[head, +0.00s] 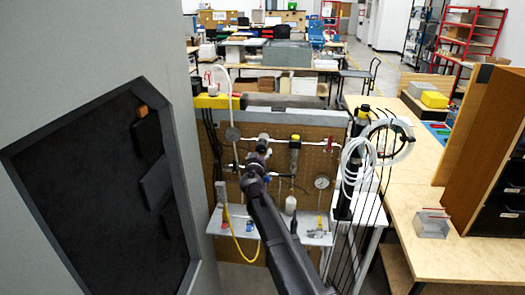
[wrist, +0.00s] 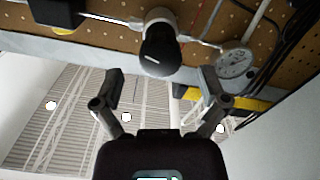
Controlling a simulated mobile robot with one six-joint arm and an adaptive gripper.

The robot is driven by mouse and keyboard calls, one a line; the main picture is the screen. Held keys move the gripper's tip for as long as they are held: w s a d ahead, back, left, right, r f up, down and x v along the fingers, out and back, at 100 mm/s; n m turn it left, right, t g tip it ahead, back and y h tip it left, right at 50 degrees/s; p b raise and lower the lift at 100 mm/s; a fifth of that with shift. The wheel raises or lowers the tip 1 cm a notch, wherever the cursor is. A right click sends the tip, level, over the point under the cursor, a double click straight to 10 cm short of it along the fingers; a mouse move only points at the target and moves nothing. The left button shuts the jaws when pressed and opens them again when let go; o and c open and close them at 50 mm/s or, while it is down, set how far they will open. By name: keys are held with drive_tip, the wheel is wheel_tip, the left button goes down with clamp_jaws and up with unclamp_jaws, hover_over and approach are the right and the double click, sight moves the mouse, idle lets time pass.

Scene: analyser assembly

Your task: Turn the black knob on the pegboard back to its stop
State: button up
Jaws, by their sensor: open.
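The black knob (wrist: 160,50) sits on a white fitting in the pegboard piping, in the upper middle of the wrist view. My gripper (wrist: 161,82) is open, its two fingers spread wide with nothing between their tips. The knob lies just past the fingertips, about centred between them, and no contact shows. In the head view my gripper (head: 257,158) is in front of the brown pegboard (head: 225,150). My gripper and arm cover part of the piping there, and I cannot make out the knob clearly.
In the head view, a shelf (head: 315,238) juts out below the piping. A rack with coiled white tubing (head: 357,160) stands right of the pegboard, and a grey cabinet (head: 183,120) at left.

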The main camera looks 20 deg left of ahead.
sight(261, 150)
drive_tip(key=shift+x, duration=1.6)
drive_tip(key=c, duration=1.1)
drive_tip(key=shift+d, duration=0.1)
drive_tip(key=shift+c, duration=0.2)
